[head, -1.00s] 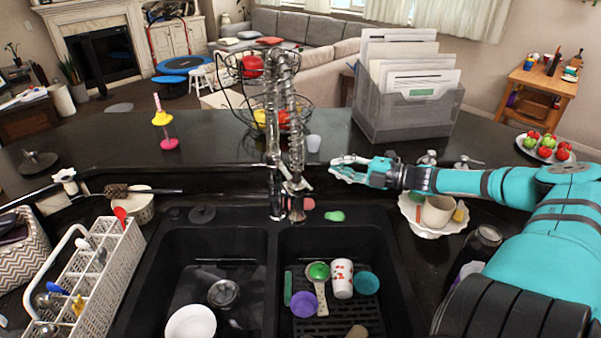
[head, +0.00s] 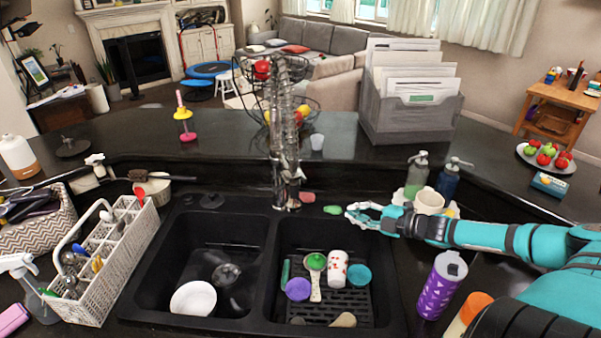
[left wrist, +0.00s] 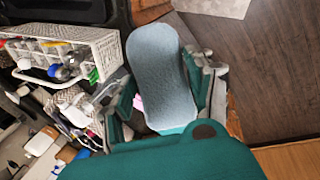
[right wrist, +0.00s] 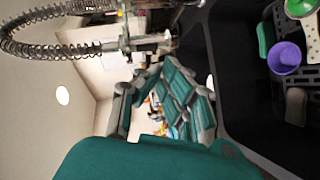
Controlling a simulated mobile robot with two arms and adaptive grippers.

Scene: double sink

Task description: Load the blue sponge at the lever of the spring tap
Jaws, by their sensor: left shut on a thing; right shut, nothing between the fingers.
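The blue sponge (left wrist: 165,75) is a pale blue-grey, long, rounded piece in the left wrist view. My left gripper (left wrist: 163,92) is shut on it, with a finger on either side. Neither the sponge nor my left gripper shows in the head view. The spring tap (head: 284,130) stands upright behind the double sink, near the divider. Its coil and metal body also show in the right wrist view (right wrist: 75,45). I cannot make out its lever clearly. My right gripper (head: 358,214) is shut and empty, right of the tap's base and apart from it.
The right basin (head: 330,305) holds cups, a purple bowl and utensils. The left basin (head: 215,255) holds a white bowl. A white cutlery basket (head: 125,265) stands left. A purple bottle (head: 440,285), soap dispensers and a mug crowd the right side.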

